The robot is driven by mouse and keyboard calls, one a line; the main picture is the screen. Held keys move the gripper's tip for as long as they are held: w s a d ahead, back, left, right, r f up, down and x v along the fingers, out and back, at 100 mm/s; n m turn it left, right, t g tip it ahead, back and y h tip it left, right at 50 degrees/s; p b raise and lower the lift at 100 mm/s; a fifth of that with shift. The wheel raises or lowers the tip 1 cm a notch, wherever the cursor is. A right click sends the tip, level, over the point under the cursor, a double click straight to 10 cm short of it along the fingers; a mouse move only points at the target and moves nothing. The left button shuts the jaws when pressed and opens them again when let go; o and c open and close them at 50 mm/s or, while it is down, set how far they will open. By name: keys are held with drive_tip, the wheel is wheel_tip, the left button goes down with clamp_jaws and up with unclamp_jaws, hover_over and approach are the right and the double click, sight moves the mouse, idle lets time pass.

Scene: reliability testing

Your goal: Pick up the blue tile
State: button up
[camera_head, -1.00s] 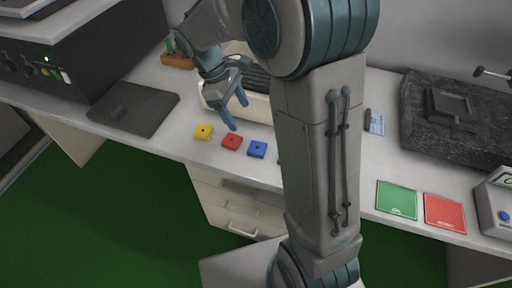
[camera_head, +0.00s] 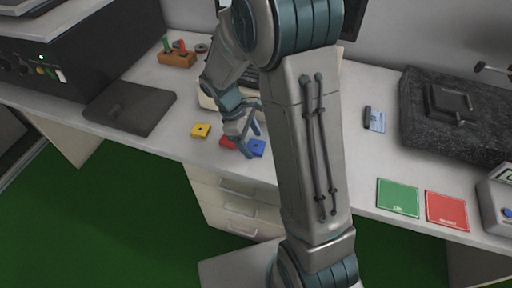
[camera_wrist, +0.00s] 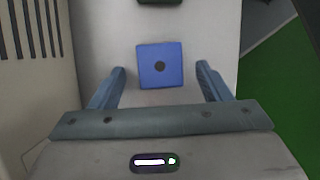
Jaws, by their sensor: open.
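The blue tile (camera_head: 257,148) lies flat on the white bench near its front edge, with a dark round spot in its middle. In the wrist view the blue tile (camera_wrist: 160,65) lies ahead of and between the two open fingers (camera_wrist: 160,84), and no contact shows. The gripper is empty.
A yellow tile (camera_head: 201,131) lies left of the red one. A dark tile (camera_wrist: 160,2) shows at the wrist view's top edge. Green (camera_head: 398,197) and red (camera_head: 447,211) squares lie right.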

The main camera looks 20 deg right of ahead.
drive_tip(key=shift+s+d+f, duration=0.15)
drive_tip(key=shift+f, duration=0.3)
drive_tip(key=shift+c, duration=0.3)
drive_tip(key=c, duration=1)
drive_tip(key=shift+r, duration=0.15)
